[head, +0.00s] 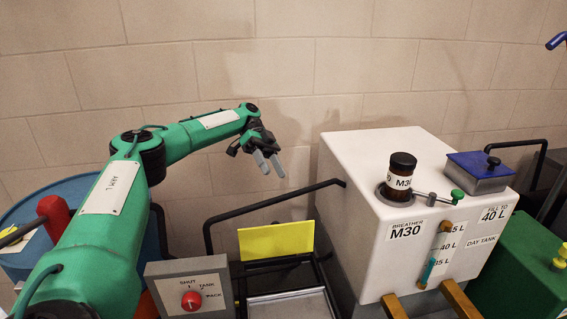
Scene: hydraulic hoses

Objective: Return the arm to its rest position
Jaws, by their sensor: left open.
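My left arm, green with black joints, comes in from the left and reaches up toward the middle of the head view. Its left gripper (269,163) hangs in the air left of the white day tank (357,165). The two grey fingers are apart with nothing between them. They touch nothing that I can see. The right gripper is not in view.
A dark M30 breather (401,174) stands upright on the tank, beside a green-knobbed lever (457,195) and a blue-lidded box (481,172). Below my gripper are a black rail (270,205) and yellow panel (277,241). A red-knob selector box (190,299) is lower left. A blue drum (70,190) is far left.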

